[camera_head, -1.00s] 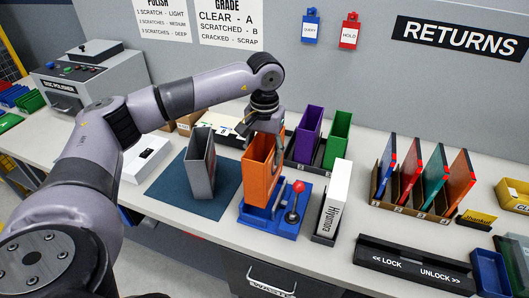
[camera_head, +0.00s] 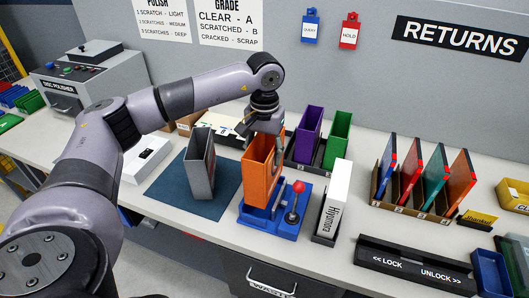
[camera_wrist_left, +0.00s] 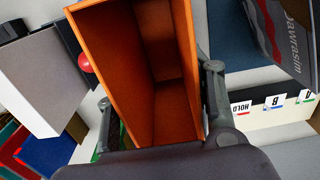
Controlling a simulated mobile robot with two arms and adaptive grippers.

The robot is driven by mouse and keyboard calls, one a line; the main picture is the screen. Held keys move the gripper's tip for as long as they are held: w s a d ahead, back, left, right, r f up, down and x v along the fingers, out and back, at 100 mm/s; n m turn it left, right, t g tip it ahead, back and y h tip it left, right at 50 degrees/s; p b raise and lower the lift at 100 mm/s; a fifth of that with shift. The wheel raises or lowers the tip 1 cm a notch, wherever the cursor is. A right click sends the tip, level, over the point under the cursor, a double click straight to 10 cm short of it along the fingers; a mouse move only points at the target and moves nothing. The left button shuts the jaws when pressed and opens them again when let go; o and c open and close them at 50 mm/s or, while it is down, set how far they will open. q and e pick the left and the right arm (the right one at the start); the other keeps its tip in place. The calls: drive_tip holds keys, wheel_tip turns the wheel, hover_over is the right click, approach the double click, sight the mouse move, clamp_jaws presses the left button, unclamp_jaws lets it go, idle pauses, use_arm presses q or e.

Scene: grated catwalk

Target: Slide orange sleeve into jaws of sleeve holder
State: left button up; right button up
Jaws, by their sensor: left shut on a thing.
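The orange sleeve (camera_head: 258,172) stands upright with its open end up, at the blue sleeve holder (camera_head: 262,222) in the middle of the bench. Its lower end is at the holder's jaws; I cannot tell how deep it sits. My left gripper (camera_head: 272,140) is shut on the sleeve's back part, and in the left wrist view its fingers (camera_wrist_left: 160,115) lie on either side of the sleeve (camera_wrist_left: 150,60). The holder's red-knobbed lever (camera_head: 296,195) stands upright right of the sleeve. My right gripper is not in view.
A grey sleeve (camera_head: 200,163) stands on a blue mat (camera_head: 168,192) to the left. A white case (camera_head: 334,196) stands close on the right. Purple (camera_head: 308,132) and green (camera_head: 336,138) sleeves stand behind. A rack (camera_head: 410,200) of coloured cases is farther right.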

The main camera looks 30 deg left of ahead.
use_arm(q)
drive_tip(key=shift+f+b, duration=2.8)
drive_tip(key=shift+f, duration=0.8)
drive_tip(key=o, duration=1.1)
drive_tip(key=shift+o, duration=0.4)
drive_tip(key=o, duration=0.3)
drive_tip(key=shift+r, duration=0.2)
